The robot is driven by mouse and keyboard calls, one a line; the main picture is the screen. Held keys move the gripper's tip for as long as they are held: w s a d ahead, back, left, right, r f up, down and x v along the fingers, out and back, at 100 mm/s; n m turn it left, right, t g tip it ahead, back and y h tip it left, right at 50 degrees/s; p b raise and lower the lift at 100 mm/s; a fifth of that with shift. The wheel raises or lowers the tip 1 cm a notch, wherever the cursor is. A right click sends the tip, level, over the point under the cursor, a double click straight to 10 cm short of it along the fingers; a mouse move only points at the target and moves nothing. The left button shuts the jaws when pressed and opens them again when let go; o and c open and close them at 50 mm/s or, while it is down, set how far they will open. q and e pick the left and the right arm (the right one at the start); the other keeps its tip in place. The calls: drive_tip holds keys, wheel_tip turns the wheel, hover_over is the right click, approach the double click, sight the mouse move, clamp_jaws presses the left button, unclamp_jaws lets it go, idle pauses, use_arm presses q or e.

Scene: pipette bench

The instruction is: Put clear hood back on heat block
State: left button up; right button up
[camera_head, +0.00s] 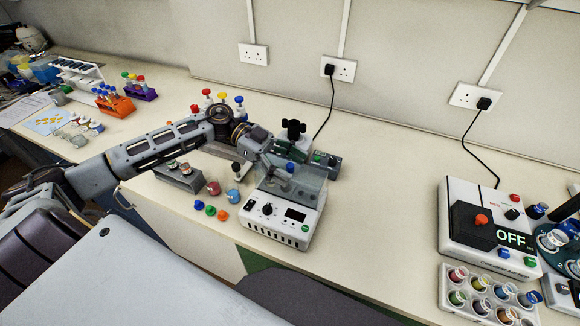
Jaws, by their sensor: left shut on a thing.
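The heat block (283,224) is a white box with a knob and a dark display, near the middle of the bench. The clear hood (309,188) is a see-through box over the rear top of the heat block. I cannot tell whether its lower edge touches the block or hangs just above it. My left gripper (284,172) reaches in from the left and is shut on the clear hood at its top left. The fingertips are small and partly hidden. My right gripper is not in view.
Loose blue, green and orange caps (210,210) and small jars lie left of the block. A dark-knobbed device (294,140) stands behind it. A white box reading OFF (488,222) and a vial rack (487,294) stand at right. The bench between is clear.

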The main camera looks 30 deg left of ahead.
use_arm(q)
drive_tip(key=shift+f, duration=0.35)
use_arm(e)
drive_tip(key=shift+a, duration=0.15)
use_arm(q)
drive_tip(key=shift+f, duration=0.1)
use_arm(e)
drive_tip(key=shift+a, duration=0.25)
use_arm(q)
drive_tip(key=o, duration=1.1)
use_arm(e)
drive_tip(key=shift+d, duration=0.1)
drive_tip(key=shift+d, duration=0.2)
use_arm(q)
drive_tip(key=b+v, duration=0.1)
drive_tip(key=v, duration=1.1)
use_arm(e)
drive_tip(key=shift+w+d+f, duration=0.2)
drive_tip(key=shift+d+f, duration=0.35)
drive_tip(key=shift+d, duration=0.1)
